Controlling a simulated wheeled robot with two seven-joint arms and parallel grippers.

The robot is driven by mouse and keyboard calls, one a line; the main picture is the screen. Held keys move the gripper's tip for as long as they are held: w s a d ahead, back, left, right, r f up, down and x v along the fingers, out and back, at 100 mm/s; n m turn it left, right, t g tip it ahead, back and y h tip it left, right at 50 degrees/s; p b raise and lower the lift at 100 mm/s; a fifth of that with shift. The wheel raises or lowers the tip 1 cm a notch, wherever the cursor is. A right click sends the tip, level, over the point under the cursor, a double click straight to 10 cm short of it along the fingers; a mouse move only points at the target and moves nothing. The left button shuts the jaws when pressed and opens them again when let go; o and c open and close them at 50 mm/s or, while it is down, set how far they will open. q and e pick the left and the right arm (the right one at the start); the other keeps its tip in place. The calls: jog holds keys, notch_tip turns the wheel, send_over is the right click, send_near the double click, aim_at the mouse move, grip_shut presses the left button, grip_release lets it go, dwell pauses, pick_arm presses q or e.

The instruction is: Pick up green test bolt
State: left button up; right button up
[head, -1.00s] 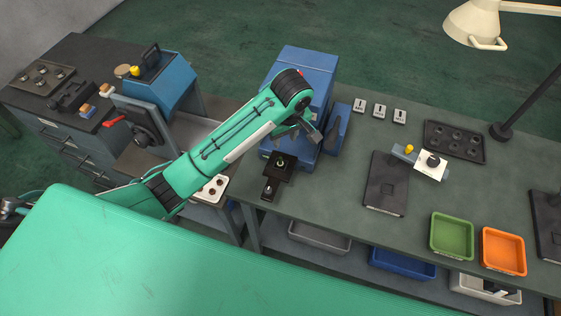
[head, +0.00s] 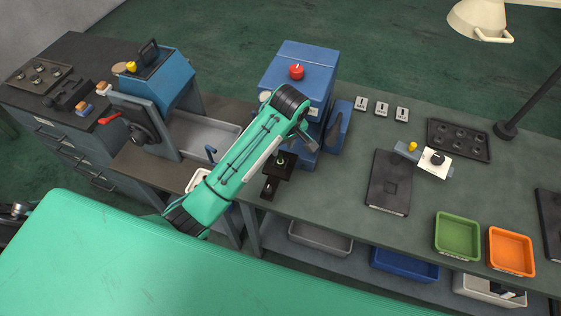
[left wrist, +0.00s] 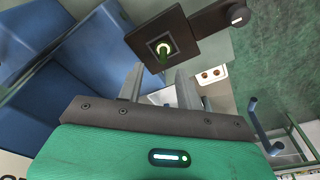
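The green test bolt (head: 281,160) stands in the square socket of a black fixture (head: 272,168) at the front of the blue machine. In the left wrist view the bolt (left wrist: 163,52) shows a bright green ring at its head, in the black plate (left wrist: 190,38). My left gripper (head: 306,139) hangs just behind and to the right of the bolt in the head view. In the left wrist view its two fingers (left wrist: 158,84) are apart with nothing between them, and the bolt lies beyond their tips. My right gripper is not in view.
The blue machine (head: 300,68) with a red button (head: 296,72) stands close behind the gripper. A dark flat plate (head: 388,183), a green bin (head: 457,237) and an orange bin (head: 511,251) are to the right. A blue machine with a handwheel (head: 150,90) is at left.

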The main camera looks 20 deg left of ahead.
aim_at(280, 155)
pick_arm(q)
jog(key=shift+s+a+f+p, duration=0.1)
jog(key=shift+f+p, duration=0.2)
jog(key=shift+f, duration=0.05)
jog(key=f, duration=0.1)
jog(key=f+p, duration=0.2)
jog(key=f, duration=0.1)
jog(key=shift+a, duration=0.3)
jog(key=shift+f+p, duration=0.3)
jog(key=shift+f, duration=0.15)
grip_shut()
